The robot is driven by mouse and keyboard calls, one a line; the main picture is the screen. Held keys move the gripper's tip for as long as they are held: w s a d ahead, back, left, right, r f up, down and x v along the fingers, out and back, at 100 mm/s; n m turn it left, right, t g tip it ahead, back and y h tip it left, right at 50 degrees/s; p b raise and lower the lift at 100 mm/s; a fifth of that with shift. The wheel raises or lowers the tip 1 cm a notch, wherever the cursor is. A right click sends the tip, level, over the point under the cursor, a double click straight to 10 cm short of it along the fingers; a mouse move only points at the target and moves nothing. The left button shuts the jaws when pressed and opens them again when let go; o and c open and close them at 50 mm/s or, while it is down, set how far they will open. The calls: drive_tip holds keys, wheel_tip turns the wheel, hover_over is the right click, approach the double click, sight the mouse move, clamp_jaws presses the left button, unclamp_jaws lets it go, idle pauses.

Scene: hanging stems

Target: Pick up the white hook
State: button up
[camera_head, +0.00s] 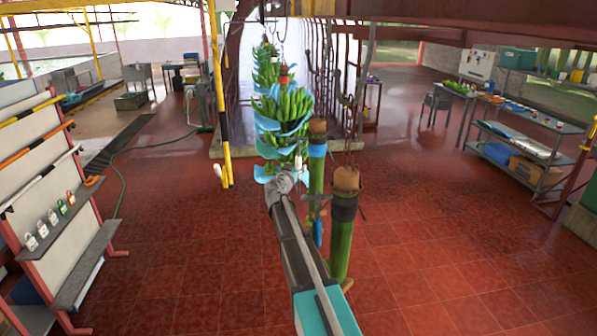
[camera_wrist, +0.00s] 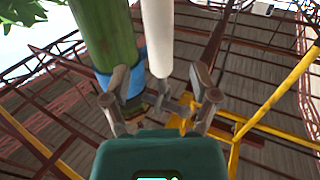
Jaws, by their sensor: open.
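A long white rod-like piece (camera_head: 42,181), which looks like the white hook, lies across the rack at the left in the head view, below an orange one and a yellow one. My gripper (camera_head: 284,180) is far to its right, raised in front of the hanging green bananas. In the wrist view my gripper (camera_wrist: 160,100) has its fingers spread. A pale upright cylinder (camera_wrist: 158,38) shows above and between the fingertips there; I cannot tell whether it is within reach or what it belongs to. A green stem with a blue band (camera_wrist: 104,38) is beside the left finger.
Two thick green stems (camera_head: 342,238) hang close to the right of my arm. Bananas with blue sheets (camera_head: 282,110) hang beyond my gripper. A yellow and black post (camera_head: 226,150) stands left. The rack (camera_head: 88,262) also bears several padlocks. Red floor is open at centre left.

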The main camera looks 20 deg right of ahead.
sight(298, 163)
drive_tip(key=shift+x, duration=2.1)
drive_tip(key=shift+a, duration=0.1)
clamp_jaws()
